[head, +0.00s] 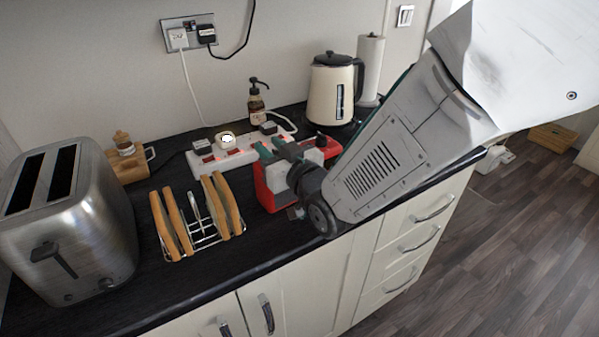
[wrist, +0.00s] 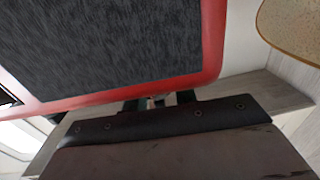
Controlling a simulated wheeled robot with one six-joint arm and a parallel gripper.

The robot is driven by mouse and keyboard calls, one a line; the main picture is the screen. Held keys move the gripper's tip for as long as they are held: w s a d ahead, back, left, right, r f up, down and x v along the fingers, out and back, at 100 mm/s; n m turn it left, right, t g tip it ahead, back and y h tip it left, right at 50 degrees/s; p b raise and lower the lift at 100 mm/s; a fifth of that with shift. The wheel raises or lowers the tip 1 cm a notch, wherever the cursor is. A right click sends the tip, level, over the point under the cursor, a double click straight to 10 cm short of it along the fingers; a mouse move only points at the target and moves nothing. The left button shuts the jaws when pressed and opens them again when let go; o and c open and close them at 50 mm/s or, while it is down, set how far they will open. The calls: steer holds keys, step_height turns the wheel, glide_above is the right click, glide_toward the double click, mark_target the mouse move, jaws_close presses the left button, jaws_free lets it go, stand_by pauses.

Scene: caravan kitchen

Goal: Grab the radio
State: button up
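The radio (head: 270,188) is red with a pale top part. It stands on the dark worktop right of the toast rack, near the front edge. My gripper (head: 277,152) reaches over it from the right, and my arm covers part of it. In the wrist view a dark grey mesh panel in a red frame, apparently the radio's face (wrist: 110,45), fills the upper left very close up. A dark gripper part (wrist: 170,120) lies just below its red edge. The fingertips do not show clearly, so I cannot tell their spacing or whether they touch the radio.
A toast rack (head: 190,247) with toast slices stands left of the radio, and a steel toaster (head: 90,225) stands farther left. Behind are a white socket strip (head: 228,155), a soap bottle (head: 256,107), a cream kettle (head: 332,92) and a paper roll (head: 370,65).

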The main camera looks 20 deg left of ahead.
jaws_close()
stand_by(1.2)
